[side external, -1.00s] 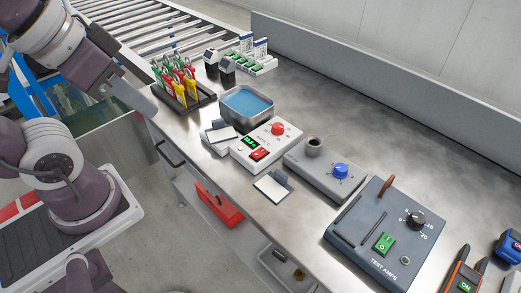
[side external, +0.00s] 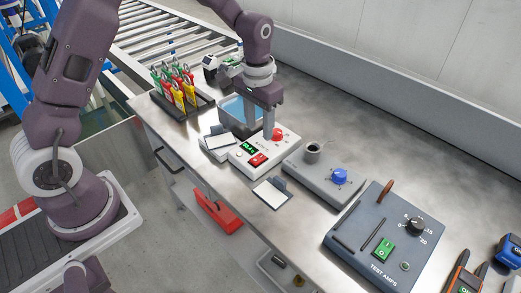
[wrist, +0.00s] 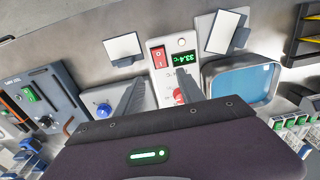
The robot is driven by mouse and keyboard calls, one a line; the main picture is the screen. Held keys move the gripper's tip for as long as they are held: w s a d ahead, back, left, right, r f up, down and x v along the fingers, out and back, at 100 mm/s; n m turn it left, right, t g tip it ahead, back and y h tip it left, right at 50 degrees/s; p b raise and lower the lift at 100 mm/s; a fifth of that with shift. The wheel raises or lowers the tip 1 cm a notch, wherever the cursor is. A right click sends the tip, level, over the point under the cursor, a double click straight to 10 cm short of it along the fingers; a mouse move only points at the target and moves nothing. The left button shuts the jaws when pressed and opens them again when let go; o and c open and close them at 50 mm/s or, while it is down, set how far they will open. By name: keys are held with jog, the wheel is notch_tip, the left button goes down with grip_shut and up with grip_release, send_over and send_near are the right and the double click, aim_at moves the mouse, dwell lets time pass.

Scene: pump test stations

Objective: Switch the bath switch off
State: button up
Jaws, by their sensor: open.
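The bath controller (side external: 240,160) is a white box on the bench with a green lit display, a red knob (side external: 278,134) and a red rocker switch (side external: 258,159). In the wrist view the red switch (wrist: 158,58) sits beside the display (wrist: 184,59), which reads about 33.4 °C. My gripper (side external: 260,126) is open and empty, fingers pointing down above the controller, on the knob side of the switch. In the wrist view its fingers (wrist: 161,78) straddle the controller's width, with the knob between them. Contact cannot be told. The water bath (side external: 230,107) with blue liquid stands behind, partly hidden by my gripper.
A grey unit with a blue knob (side external: 339,176) stands right of the controller. A test amps box (side external: 345,240) with a green switch is farther right. Blank cards (side external: 270,194) lie near the front edge. A rack of coloured clips (side external: 180,90) is at the left.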

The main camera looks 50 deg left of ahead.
aim_at(261, 157)
jog(key=f, duration=0.9)
jog(key=shift+w+f, duration=0.3)
jog(key=shift+f, duration=0.05)
jog(key=shift+c, duration=0.4)
